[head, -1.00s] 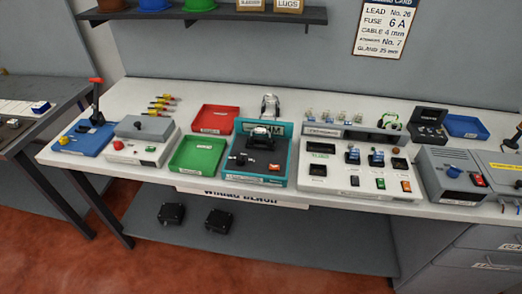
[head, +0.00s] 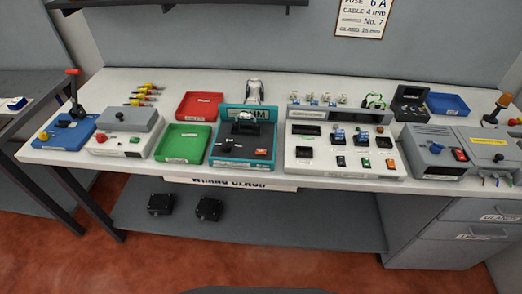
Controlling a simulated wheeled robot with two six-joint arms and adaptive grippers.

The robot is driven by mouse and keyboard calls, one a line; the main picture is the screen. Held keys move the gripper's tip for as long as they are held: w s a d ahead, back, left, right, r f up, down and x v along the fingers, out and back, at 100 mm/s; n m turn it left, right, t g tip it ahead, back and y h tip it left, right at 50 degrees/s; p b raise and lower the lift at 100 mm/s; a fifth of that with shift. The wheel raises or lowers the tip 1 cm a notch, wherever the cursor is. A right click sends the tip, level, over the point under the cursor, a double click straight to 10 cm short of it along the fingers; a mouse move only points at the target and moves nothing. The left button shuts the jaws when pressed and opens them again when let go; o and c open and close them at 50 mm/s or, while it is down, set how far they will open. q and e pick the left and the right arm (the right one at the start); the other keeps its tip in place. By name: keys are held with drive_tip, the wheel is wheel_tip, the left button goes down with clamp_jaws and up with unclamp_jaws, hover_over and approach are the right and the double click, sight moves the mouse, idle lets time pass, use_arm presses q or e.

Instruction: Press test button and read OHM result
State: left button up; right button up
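The teal tester (head: 225,143) stands on the middle of the bench, with a back panel whose lettering ends in "HM", partly covered. Its dark top plate carries a black knob and a small red control (head: 261,153). A small light-and-dark part (head: 247,117) sits at the top of the plate, in front of the panel lettering. I cannot make out any reading on it. Neither of my grippers shows in the head view.
A green tray (head: 183,142) and a red tray (head: 199,105) lie left of the tester. A white panel unit (head: 343,163) stands close on its right. A grey box (head: 434,148) is farther right. Two black boxes (head: 208,208) sit on the lower shelf.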

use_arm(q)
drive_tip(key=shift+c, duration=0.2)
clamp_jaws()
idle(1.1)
